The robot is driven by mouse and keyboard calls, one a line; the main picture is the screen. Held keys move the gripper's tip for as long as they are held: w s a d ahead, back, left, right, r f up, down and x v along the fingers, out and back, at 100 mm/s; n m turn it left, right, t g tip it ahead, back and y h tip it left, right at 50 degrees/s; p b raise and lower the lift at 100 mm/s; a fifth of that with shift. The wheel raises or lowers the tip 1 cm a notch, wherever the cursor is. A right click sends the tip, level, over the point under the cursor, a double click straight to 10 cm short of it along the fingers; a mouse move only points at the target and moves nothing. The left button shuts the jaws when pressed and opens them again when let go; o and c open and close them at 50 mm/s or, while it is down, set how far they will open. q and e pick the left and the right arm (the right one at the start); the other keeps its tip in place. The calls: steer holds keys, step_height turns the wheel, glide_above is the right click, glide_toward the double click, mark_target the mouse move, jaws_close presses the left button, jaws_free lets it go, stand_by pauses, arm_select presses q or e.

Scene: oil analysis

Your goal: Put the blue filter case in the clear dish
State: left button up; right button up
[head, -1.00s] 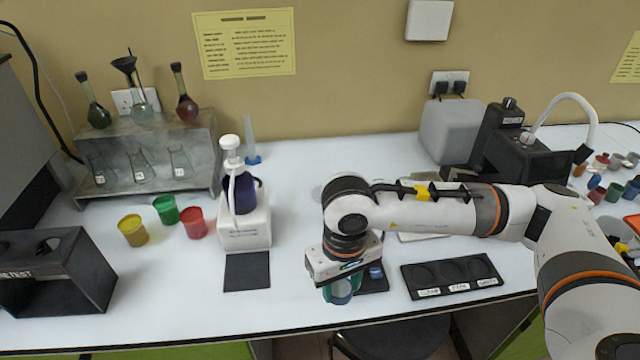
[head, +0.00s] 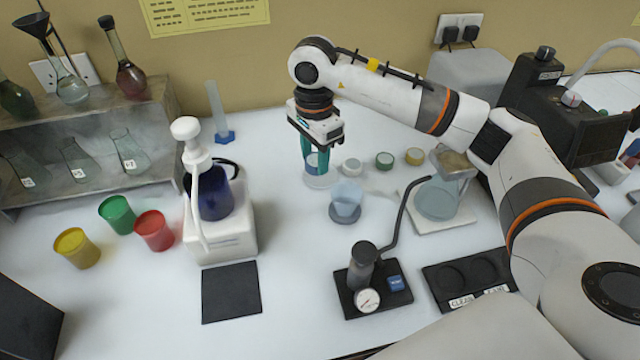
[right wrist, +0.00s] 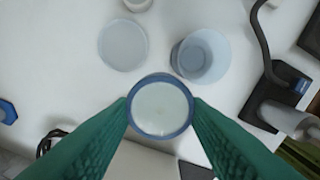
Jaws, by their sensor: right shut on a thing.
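The blue filter case (right wrist: 161,107) is a round blue ring with a pale centre, held between the green fingertips of my right gripper (right wrist: 160,108) in the right wrist view. In the head view my right gripper (head: 317,160) points down, shut on the case. The clear dish (head: 318,182) lies on the table just under the gripper, partly hidden by it. In the right wrist view the dish (right wrist: 123,45) shows above and left of the case, which is apart from it. My left gripper is not in view.
A translucent bluish cup (head: 346,198) stands close to the dish. A pump with a gauge (head: 367,290) stands nearer the front, its hose curving up. A white dispenser stand (head: 225,235) is at the left.

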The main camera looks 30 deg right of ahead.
steer(key=w+d+f+m+b, duration=0.1)
steer(key=w+f+m, duration=0.1)
steer(key=m, duration=0.3)
steer(key=w+d+f+m+b, duration=0.2)
steer(key=w+m, duration=0.1)
steer(key=m, duration=0.2)
steer(key=w+d+f+m+b, duration=0.1)
steer(key=w+d+f+m, duration=0.1)
steer(key=m, duration=0.3)
steer(key=shift+w+f+b, duration=0.25)
steer(key=shift+f+b, duration=0.05)
steer(key=shift+f, duration=0.25)
step_height(320, 180, down, 4)
steer(key=shift+s+r, duration=0.1)
steer(key=shift+r, duration=0.1)
steer(key=shift+f, duration=0.2)
steer(key=shift+f, duration=0.1)
steer(key=o, duration=1)
steer(key=shift+c, duration=0.2)
